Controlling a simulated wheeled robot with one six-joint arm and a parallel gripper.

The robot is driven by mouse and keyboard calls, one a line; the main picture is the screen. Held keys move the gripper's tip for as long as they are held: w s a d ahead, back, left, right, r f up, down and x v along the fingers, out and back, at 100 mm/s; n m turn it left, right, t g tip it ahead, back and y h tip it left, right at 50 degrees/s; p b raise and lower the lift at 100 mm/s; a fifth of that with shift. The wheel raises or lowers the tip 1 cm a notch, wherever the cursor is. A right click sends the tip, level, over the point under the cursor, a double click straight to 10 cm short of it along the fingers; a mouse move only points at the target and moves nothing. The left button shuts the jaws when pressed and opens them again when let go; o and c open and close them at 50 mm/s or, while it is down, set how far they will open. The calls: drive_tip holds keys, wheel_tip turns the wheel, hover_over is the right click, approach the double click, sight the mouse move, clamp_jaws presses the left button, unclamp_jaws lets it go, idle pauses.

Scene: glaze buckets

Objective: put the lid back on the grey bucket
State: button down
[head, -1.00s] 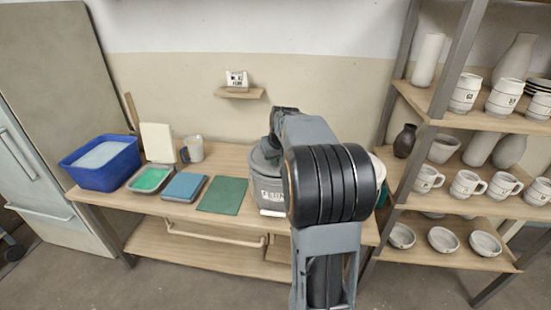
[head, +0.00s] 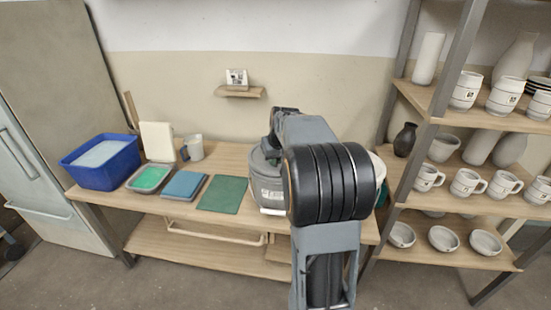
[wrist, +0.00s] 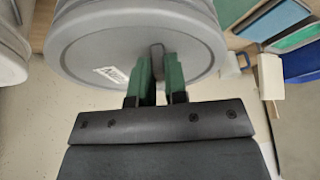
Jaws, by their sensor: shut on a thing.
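My gripper (wrist: 160,82) has its green fingers shut on the upright knob of a round grey lid (wrist: 90,42). The lid fills the upper middle of the wrist view and carries a small white label. The grey bucket (head: 270,190) stands on the bench in the head view, with a white label on its front. My arm covers its right side, and most of my gripper is hidden there. The lid is at the bucket's top, but I cannot tell whether it rests on the rim or hangs just above it.
A green mat (head: 223,195), a blue slab (head: 184,186), a tray with green contents (head: 150,178), a white pitcher (head: 194,147) and a blue tub (head: 103,163) lie left of the bucket. A pale round vessel is partly hidden to its right. A pottery shelf (head: 460,178) stands at right.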

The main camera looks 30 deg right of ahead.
drive_tip(key=shift+f, duration=0.1)
idle(0.3)
drive_tip(key=c, duration=0.6)
unclamp_jaws()
drive_tip(key=shift+r+p, duration=2.85)
drive_tip(key=shift+r, duration=0.7)
clamp_jaws()
drive_tip(key=shift+f, duration=0.35)
